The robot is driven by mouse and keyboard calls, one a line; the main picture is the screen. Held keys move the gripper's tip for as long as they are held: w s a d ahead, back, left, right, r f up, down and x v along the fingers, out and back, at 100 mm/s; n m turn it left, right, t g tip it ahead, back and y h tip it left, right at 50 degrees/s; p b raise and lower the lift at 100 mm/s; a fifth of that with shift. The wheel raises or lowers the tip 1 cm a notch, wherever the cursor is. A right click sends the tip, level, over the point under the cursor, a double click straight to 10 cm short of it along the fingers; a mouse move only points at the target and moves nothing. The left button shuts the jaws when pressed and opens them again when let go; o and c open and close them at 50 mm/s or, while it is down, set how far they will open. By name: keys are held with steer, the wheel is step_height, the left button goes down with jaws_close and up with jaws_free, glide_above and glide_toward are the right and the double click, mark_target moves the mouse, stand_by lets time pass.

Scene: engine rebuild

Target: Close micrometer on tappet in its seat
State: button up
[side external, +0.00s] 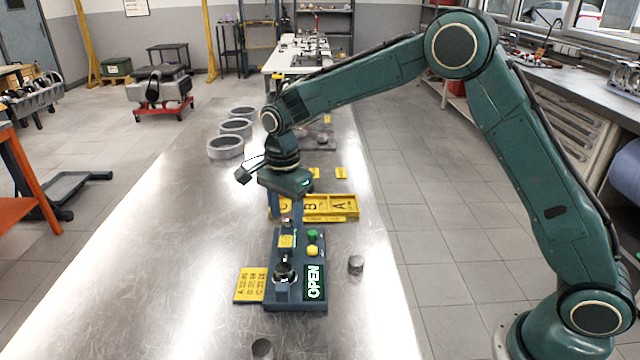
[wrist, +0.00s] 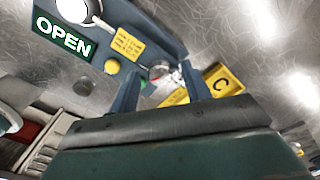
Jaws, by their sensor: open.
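The micrometer station (side external: 283,300) is a blue-grey block on the metal bench. Its display (side external: 315,283) reads OPEN; the display also shows in the wrist view (wrist: 62,37). A green button (side external: 312,235) and a yellow button (side external: 312,250) sit on its far right part. A shiny round metal piece (side external: 284,271) is at the near-end seat; I cannot tell tappet from seat there. My gripper (side external: 292,218) points down above the station's far end, with its fingers apart. In the wrist view my gripper (wrist: 160,82) has a small metal knob (wrist: 158,69) beyond its fingertips.
A yellow tray (side external: 345,217) marked C, B, A lies behind the station. A yellow lettered card (side external: 250,285) is to its left. Several grey rings (side external: 226,148) stand farther back. The bench's left side is clear.

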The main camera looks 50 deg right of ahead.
steer(key=c, duration=1)
steer(key=shift+n, duration=0.3)
steer(key=n, duration=0.4)
steer(key=shift+r+n, duration=0.1)
steer(key=shift+n, duration=0.3)
steer(key=n, duration=1.1)
steer(key=shift+n, duration=0.4)
steer(key=n, duration=0.6)
steer(key=shift+n, duration=0.4)
